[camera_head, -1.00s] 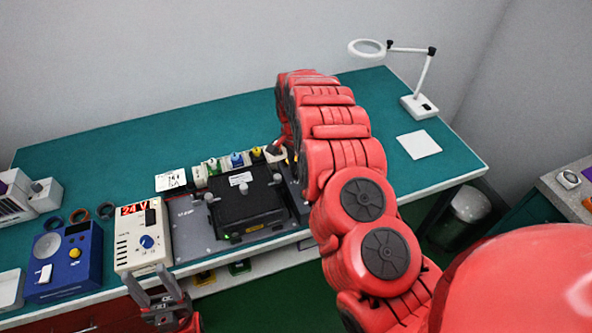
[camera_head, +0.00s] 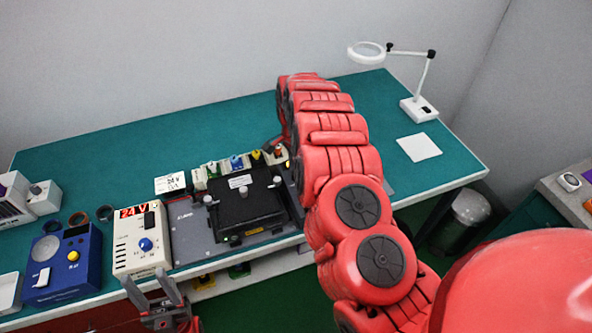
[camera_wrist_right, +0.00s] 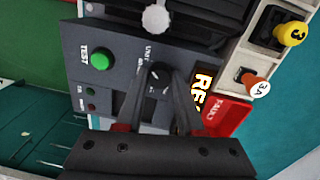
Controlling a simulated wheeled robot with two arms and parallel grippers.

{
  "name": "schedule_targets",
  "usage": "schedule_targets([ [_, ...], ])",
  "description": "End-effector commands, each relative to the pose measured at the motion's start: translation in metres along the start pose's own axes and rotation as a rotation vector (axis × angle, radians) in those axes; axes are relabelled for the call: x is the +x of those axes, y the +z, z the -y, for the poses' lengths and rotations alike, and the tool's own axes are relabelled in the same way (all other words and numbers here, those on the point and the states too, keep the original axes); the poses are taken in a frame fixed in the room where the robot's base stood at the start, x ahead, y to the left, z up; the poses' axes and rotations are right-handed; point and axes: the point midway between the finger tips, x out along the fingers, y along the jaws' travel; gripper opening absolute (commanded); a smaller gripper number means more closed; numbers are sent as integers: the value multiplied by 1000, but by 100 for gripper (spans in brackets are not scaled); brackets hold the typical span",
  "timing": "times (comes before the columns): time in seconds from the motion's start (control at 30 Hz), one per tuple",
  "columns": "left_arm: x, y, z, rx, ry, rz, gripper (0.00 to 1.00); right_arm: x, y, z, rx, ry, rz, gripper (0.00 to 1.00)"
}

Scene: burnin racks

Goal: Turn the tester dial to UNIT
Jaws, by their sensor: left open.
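The tester (camera_wrist_right: 103,90) is a dark panel with a green TEST button (camera_wrist_right: 100,59), a small display and a red FAULT part. Its dark dial (camera_wrist_right: 158,78) shows in the right wrist view, beside small lettering that includes UNIT. My right gripper (camera_wrist_right: 160,84) has its fingers at the dial, one on each side; I cannot tell whether both touch it. In the head view my right arm hides this gripper and most of the tester. My left gripper (camera_head: 156,290) is open and empty, at the bench's front edge below the white 24 V supply (camera_head: 133,250).
A dark fixture (camera_head: 242,212) on a grey plate sits left of my right arm. A blue box (camera_head: 65,270) stands left of the supply. Yellow and orange-white plugs (camera_wrist_right: 290,33) lie close to the tester. The back of the green bench (camera_head: 180,135) is clear.

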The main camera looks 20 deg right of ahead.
Motion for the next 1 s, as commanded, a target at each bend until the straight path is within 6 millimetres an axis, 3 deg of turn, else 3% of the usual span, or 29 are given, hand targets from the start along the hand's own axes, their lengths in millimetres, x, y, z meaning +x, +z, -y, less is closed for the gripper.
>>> schedule_targets([
  [0.03,0,0,0,0,0,0,52,-1,0,1,1,-2,0,45],
  [0.17,0,0,0,0,0,0,52,0,0,0,0,-1,0,66],
  [0.57,-3,0,0,0,0,0,52,-8,0,1,0,-3,1,66],
  [0.7,-9,1,0,0,0,0,52,-30,1,1,-1,-2,3,66],
  [0.83,19,-3,1,0,0,-1,52,-71,2,2,-1,-6,0,66],
  [1.0,13,-2,1,0,0,0,52,-97,0,2,0,-7,-2,66],
])
